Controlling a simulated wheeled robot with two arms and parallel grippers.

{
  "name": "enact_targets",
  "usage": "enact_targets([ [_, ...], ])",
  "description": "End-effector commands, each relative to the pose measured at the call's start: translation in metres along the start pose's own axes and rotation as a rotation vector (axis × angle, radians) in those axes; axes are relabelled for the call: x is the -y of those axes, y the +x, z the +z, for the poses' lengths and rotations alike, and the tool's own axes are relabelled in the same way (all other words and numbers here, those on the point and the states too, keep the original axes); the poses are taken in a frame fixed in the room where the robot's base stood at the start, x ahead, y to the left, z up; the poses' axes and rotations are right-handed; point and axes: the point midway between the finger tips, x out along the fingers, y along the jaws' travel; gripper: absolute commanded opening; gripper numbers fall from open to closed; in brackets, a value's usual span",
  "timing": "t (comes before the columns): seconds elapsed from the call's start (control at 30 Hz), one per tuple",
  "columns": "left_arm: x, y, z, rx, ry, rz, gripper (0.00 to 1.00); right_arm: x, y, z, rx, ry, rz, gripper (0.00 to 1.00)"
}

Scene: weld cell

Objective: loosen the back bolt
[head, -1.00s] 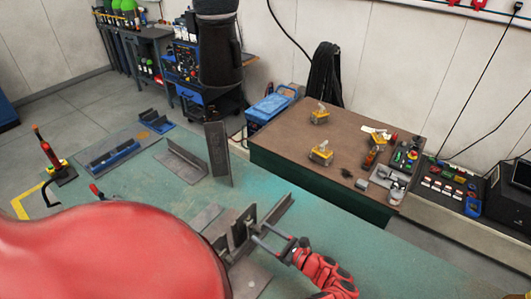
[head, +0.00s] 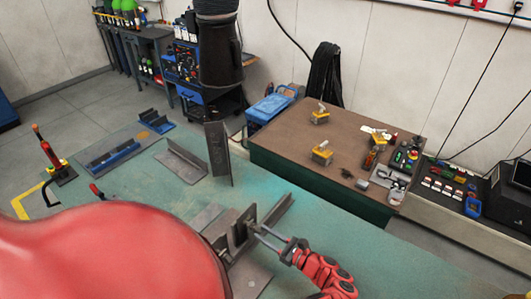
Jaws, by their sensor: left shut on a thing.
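A dark steel fixture (head: 240,229) with upright plates stands on the green welding table (head: 345,240). My left gripper (head: 260,232) reaches it from the lower right. Its grey fingers are shut at the plate's right side, on what looks like the back bolt. The bolt is small and mostly hidden by the fingers, so its thread and how far it stands out cannot be made out. My right gripper is not in view.
A tall plate (head: 218,153) and another angle (head: 182,160) stand farther back. A brown table (head: 300,140) is beyond. The green table's right part is clear.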

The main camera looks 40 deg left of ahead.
Motion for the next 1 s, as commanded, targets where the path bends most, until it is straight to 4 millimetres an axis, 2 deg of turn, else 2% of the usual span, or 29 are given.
enact_targets([
  [0.27, -0.001, 0.000, -0.003, -0.001, -0.213, -0.001, 0.00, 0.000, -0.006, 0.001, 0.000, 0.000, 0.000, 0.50],
  [0.7, -0.001, 0.000, -0.004, -0.002, -0.631, -0.002, 0.00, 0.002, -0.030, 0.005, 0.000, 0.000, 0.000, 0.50],
  [1.0, -0.001, 0.000, -0.002, -0.001, -0.915, 0.002, 0.00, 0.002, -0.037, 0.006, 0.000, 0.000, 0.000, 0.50],
])
